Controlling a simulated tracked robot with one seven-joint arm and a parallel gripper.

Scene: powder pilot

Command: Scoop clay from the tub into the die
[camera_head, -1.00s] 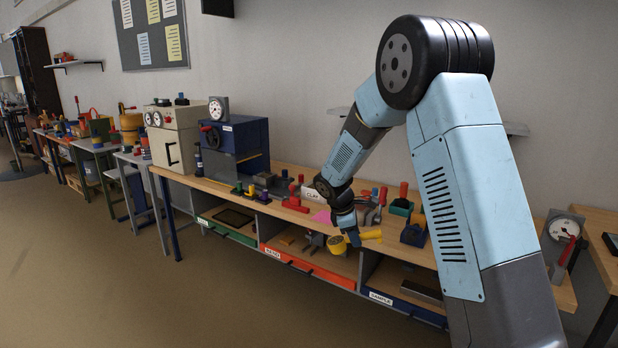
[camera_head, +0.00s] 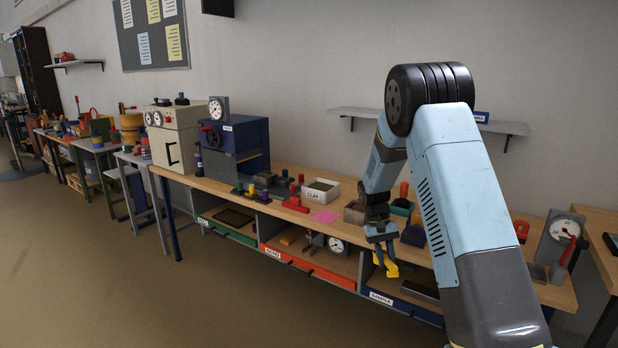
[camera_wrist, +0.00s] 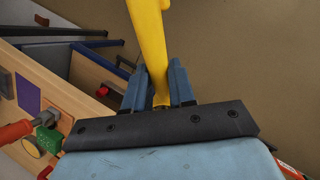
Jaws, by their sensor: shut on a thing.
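The white tub (camera_head: 313,196) labelled CLAY stands toward the back of the bench, with a dull greenish-brown surface inside. My gripper (camera_head: 379,238) is in front of the bench edge, to the right of the tub and lower in the picture. It is shut on a yellow scoop (camera_head: 389,264), which hangs downward. In the wrist view, the scoop's yellow handle (camera_wrist: 149,45) stands between the two blue-grey fingers (camera_wrist: 160,92); the bowl is out of frame. I cannot tell which block on the bench is the die, or whether the scoop holds clay.
A pink sheet (camera_head: 326,217) lies in front of the tub. Below are open shelves and an orange-red drawer front (camera_head: 308,268). The floor in front is clear.

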